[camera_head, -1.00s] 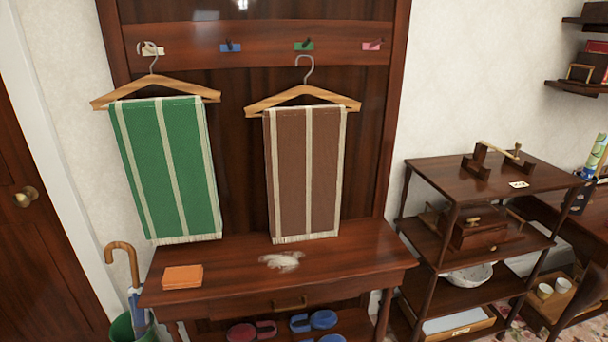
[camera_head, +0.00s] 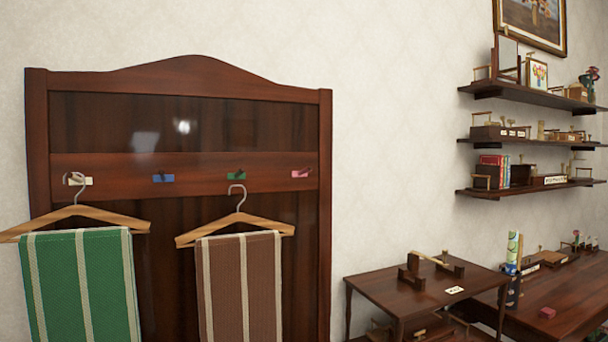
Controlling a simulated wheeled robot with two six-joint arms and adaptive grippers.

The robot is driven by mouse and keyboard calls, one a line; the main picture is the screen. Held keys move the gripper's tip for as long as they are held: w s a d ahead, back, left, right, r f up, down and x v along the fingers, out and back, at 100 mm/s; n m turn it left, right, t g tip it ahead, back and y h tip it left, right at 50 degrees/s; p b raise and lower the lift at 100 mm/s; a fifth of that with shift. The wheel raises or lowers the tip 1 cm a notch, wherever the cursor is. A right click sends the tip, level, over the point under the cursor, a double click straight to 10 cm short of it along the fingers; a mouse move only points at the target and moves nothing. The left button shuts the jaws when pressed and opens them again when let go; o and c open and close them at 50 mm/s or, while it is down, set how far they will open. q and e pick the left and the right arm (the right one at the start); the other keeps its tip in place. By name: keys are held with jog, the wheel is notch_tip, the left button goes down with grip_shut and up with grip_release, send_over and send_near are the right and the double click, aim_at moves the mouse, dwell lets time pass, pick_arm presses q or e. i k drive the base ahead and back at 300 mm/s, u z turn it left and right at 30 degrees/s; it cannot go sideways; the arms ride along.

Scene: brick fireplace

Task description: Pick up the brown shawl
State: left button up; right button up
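The brown shawl (camera_head: 221,291) has cream stripes and hangs folded over a wooden hanger (camera_head: 235,226) on the right part of the dark wooden rack. The hanger's hook reaches up to the green peg (camera_head: 237,175). The shawl's lower end is cut off by the bottom of the picture. A green striped shawl (camera_head: 64,290) hangs on another hanger (camera_head: 75,221) to its left, at the white peg (camera_head: 78,181). Neither of my grippers shows in the head view.
The rack's blue peg (camera_head: 163,178) and pink peg (camera_head: 302,173) are bare. A low wooden shelf stand (camera_head: 385,302) stands at right, with a desk (camera_head: 566,300) beyond it. Wall shelves (camera_head: 525,142) with small objects hang at upper right.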

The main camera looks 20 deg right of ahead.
aim_at(238, 276)
jog(key=u, duration=2.8)
jog(key=k, duration=1.55)
jog(key=z, duration=1.8)
jog(key=i, duration=0.5)
jog(key=z, duration=0.05)
